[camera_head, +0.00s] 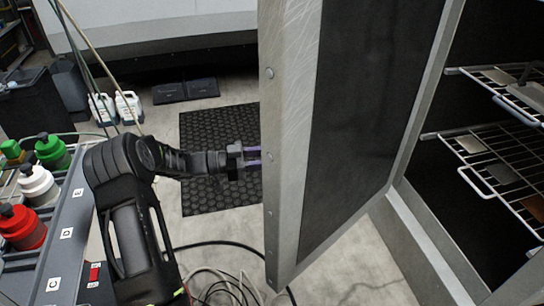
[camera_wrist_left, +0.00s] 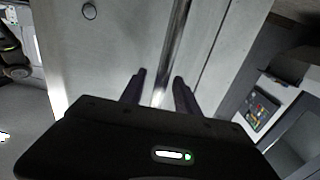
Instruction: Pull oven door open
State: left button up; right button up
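The oven door (camera_head: 291,140) stands swung wide open in the head view, its dark inner panel facing right and its metal edge facing me. My left gripper (camera_head: 254,155) is at the door's outer side, its fingertips partly hidden behind the door edge. In the left wrist view, the door's outer face (camera_wrist_left: 105,45) fills the upper middle. A shiny bar handle (camera_wrist_left: 178,30) runs down toward the gap between my left fingers (camera_wrist_left: 160,80). The fingers are apart, with space beside the bar; I cannot tell whether they touch it. My right gripper is not in view.
The oven interior (camera_head: 490,150) at the right holds wire racks (camera_head: 500,165) with small flat pieces. A rack of colored bottles (camera_head: 38,185) stands at the left. A black mat (camera_head: 205,130) and loose cables (camera_head: 225,285) lie on the floor.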

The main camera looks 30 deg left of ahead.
pick_arm(q)
jog(key=shift+a, duration=0.1)
jog(key=v, duration=0.7)
jog(key=shift+s+a, duration=0.2)
jog(key=shift+s, duration=0.05)
jog(key=shift+c, duration=0.6)
